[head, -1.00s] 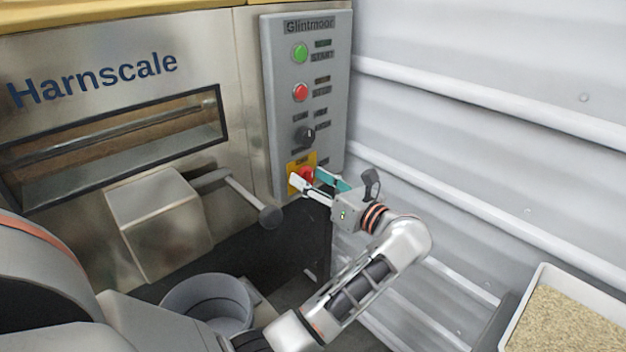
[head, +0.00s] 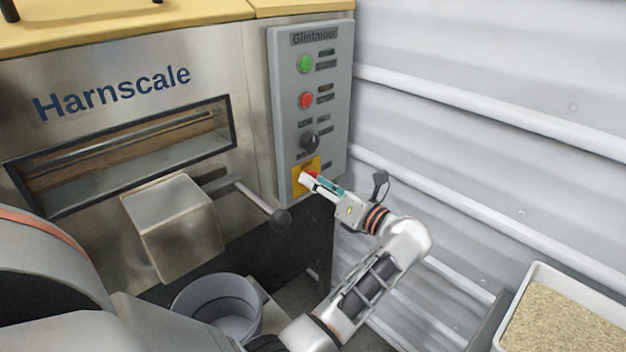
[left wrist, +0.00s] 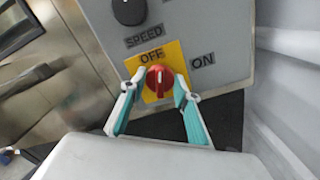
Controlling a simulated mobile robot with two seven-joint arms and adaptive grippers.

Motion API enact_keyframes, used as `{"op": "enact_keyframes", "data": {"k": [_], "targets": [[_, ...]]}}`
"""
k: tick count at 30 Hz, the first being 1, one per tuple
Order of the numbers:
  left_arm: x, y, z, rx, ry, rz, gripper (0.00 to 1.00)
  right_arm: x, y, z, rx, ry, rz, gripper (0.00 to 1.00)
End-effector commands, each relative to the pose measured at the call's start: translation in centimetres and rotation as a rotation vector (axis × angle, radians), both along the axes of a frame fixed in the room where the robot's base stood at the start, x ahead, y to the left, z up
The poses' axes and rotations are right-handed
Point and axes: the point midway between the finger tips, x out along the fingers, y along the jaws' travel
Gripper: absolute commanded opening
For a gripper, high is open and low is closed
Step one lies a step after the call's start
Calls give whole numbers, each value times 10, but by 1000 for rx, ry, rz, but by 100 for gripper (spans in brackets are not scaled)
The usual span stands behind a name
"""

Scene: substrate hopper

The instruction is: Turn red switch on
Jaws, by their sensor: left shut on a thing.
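The red switch (left wrist: 159,81) is a round knob on a yellow plate (left wrist: 177,52), low on the grey control panel (head: 288,130). In the left wrist view its ridge points up towards the OFF label, and ON is printed to the right. In the head view the red switch (head: 309,177) is partly hidden by my gripper. My left gripper (head: 317,180) reaches the knob, and in the left wrist view its two fingers (left wrist: 158,88) are shut on it from both sides. My right gripper is not in view.
Above the switch are a black speed knob (head: 310,140), a red button (head: 305,100) and a green button (head: 306,63). A lever with a ball end (head: 281,222) juts out left of the panel. A corrugated wall (head: 480,130) stands close on the right.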

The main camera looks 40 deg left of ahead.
Motion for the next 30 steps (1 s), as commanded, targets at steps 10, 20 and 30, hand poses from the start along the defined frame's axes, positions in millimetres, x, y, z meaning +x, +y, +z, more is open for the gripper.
{"op": "enact_keyframes", "data": {"k": [10, 20, 30], "targets": [[0, 0, 3, 14, 205, 0, 10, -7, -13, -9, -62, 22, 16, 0], [0, 0, 0, 22, 279, 0, 10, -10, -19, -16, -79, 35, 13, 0], [0, 0, 0, 23, 282, 1, 10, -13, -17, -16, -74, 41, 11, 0]]}}
